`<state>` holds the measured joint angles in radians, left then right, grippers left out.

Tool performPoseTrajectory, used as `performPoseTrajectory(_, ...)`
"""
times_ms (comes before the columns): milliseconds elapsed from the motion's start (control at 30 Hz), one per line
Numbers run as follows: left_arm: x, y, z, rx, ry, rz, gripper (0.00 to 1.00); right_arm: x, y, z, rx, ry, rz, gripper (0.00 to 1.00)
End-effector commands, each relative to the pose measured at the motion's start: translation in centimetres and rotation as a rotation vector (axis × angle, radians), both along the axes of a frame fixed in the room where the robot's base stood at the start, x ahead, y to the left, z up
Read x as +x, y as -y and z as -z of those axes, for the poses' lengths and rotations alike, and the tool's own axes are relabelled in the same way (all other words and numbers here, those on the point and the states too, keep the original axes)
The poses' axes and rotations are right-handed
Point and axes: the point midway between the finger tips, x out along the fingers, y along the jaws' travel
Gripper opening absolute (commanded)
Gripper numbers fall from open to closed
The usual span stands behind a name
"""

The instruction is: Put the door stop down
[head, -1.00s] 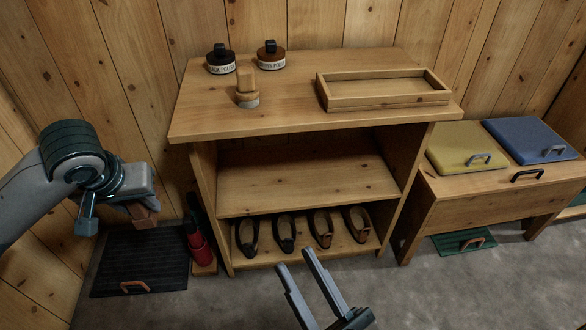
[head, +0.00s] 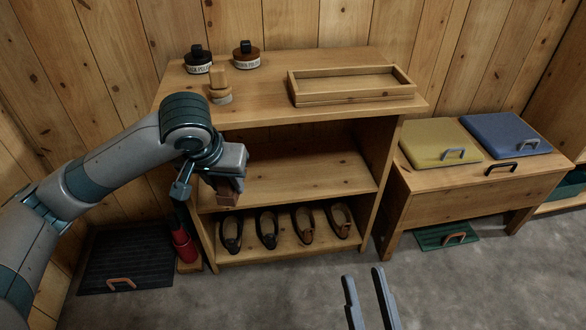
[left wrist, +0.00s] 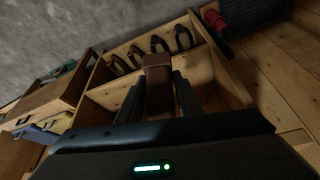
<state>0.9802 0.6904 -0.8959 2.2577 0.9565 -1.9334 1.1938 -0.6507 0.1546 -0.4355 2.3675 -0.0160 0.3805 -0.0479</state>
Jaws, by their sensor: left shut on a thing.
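The door stop, a brown wooden block (head: 229,192), is held by my left gripper (head: 222,180) in front of the shelf unit's left side, in the air at about the height of its middle shelf. In the left wrist view the block (left wrist: 158,82) sits between the two dark fingers, which are shut on it. My right gripper (head: 364,275) is at the bottom of the head view, over the grey floor, with its fingers apart and nothing between them.
The shelf unit (head: 300,118) carries two polish tins, a brush and an empty wooden tray (head: 352,100) on top. Its middle shelf (head: 320,177) looks bare; shoes stand on the bottom one. A dark mat (head: 125,262) and red object (head: 185,246) are at left. A bench (head: 455,190) stands right.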

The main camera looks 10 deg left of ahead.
Motion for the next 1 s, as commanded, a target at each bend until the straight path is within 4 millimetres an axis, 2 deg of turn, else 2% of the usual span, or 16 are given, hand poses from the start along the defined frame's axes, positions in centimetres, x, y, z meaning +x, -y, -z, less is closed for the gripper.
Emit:
performPoseTrajectory(367, 0.3, 0.3, 0.2, -0.001, -0.001, -0.004, 0.07, 0.2, -0.1, 0.1, -0.005, -0.014, -0.002, 0.31)
performPoseTrajectory(533, 1.5, 1.1, 1.0, -0.002, -0.004, -0.024, 0.07, 1.6, 0.0, 1.7, -0.048, -0.117, 0.001, 0.31)
performPoseTrajectory(767, 4.2, 2.7, 4.1, -0.002, -0.009, -0.084, 0.07, 3.6, 0.3, 6.3, -0.145, -0.382, -0.005, 0.31)
performPoseTrajectory(1000, 6.1, 3.7, 9.6, -0.002, -0.01, -0.171, 0.07, 3.6, 1.8, 13.0, -0.26, -0.739, -0.012, 0.31)
